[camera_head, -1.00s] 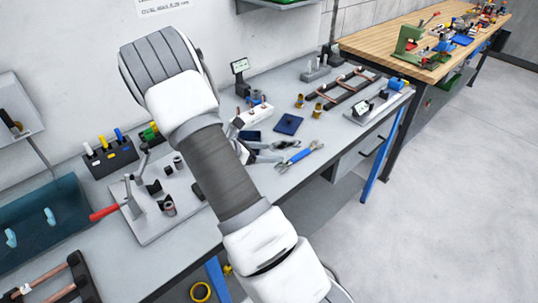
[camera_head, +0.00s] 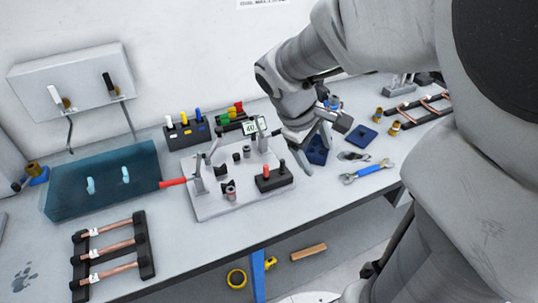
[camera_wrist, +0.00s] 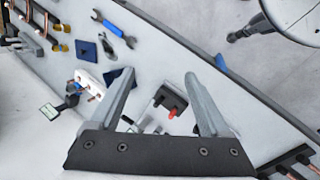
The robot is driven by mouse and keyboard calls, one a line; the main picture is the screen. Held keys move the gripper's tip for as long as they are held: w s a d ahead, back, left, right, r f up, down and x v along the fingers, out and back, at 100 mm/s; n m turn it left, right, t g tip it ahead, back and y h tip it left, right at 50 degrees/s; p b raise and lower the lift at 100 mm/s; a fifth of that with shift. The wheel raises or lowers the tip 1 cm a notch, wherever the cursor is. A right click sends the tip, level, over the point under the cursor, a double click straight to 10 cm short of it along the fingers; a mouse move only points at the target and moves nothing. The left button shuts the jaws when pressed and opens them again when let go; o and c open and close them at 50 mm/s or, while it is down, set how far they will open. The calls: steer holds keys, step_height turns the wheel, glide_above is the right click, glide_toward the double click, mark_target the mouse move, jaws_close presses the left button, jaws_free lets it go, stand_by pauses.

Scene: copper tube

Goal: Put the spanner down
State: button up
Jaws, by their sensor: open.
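The spanner (camera_head: 367,172), with a blue handle and metal ends, lies flat on the grey bench near its front edge, right of the middle in the head view. It also lies at the upper left in the wrist view (camera_wrist: 113,27). My gripper (camera_wrist: 159,75) is open, with its two fingers wide apart and nothing between them. In the head view my gripper (camera_head: 322,145) is above the bench, left of the spanner and apart from it. My arm hides part of the bench behind the gripper.
A fixture plate (camera_head: 235,200) with a red-handled clamp stands left of my gripper. A black block with a red peg (camera_head: 273,177) sits on it. A dark blue pad (camera_head: 361,136) lies behind the spanner. A teal box (camera_head: 75,192) and a copper tube rack (camera_head: 113,252) are farther left.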

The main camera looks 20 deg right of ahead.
steer(key=s+a+r+m+t+y, duration=0.4)
steer(key=s+a+r+m+y, duration=0.1)
steer(key=s+a, duration=0.4)
steer(key=shift+s+a+r+m+t, duration=0.15)
steer(key=shift+a+r+m+t, duration=0.2)
steer(key=shift+a+r, duration=0.8)
steer(key=shift+a+f, duration=0.25)
